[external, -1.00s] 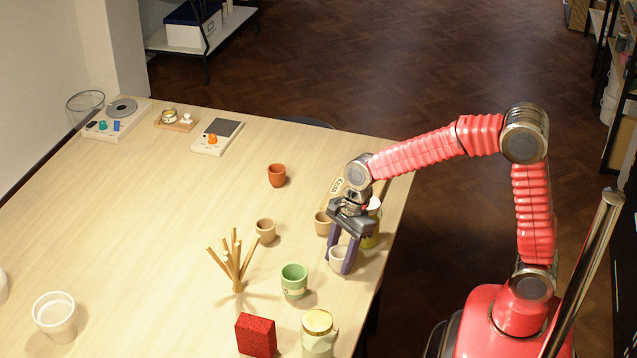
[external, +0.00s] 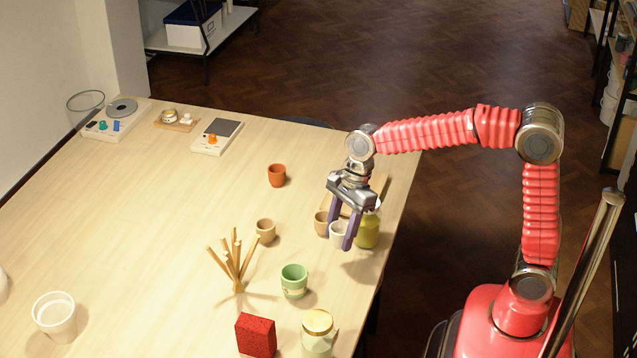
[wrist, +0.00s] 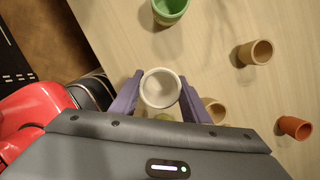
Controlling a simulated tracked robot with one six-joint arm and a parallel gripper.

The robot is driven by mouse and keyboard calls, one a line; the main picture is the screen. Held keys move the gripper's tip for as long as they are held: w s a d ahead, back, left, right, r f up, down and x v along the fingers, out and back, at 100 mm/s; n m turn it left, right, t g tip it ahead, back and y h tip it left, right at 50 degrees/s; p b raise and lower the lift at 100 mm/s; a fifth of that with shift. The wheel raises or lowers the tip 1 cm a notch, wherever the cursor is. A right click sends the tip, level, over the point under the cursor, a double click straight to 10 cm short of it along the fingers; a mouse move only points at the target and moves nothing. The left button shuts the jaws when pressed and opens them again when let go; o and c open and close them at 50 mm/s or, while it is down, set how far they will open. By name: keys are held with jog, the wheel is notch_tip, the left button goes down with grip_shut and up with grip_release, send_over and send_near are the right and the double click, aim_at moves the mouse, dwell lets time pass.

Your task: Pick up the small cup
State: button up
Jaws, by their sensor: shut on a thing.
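A small white cup (external: 338,231) is held between the two purple fingers of my gripper (external: 343,238), which is shut on it. The cup is upright and appears lifted above the table near its right edge. In the wrist view the white cup (wrist: 160,89) sits between the fingertips (wrist: 160,95), its open mouth and inside showing. A tan cup (external: 322,223) stands just left of the held cup, partly hidden by my finger in the external view.
A yellow-green jar (external: 368,230) stands close right of my gripper. A green cup (external: 294,281), tan cup (external: 266,231), orange cup (external: 277,175), stick stand (external: 237,265), red block (external: 256,335) and lidded jar (external: 317,335) are nearby. The table's left middle (external: 130,220) is clear.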

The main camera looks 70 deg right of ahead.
jog(key=shift+r, duration=0.8)
jog(key=shift+w+d, duration=0.2)
jog(key=shift+d, duration=0.3)
jog(key=w+d+r+m, duration=0.1)
jog(key=d, duration=1.5)
jog(key=w+d+r+m, duration=0.1)
jog(key=d, duration=1.5)
jog(key=shift+d+r+h, duration=0.25)
jog(key=shift+d+h, duration=0.05)
jog(key=shift+s+d+x, duration=0.15)
jog(key=shift+d+x, duration=0.05)
jog(key=shift+x, duration=0.85)
jog(key=shift+s+d+x, duration=0.1)
jog(key=shift+d+x, duration=0.05)
jog(key=shift+x, duration=0.85)
jog(key=shift+s+d+x, duration=0.15)
jog(key=shift+d+x, duration=0.05)
jog(key=shift+x, duration=0.85)
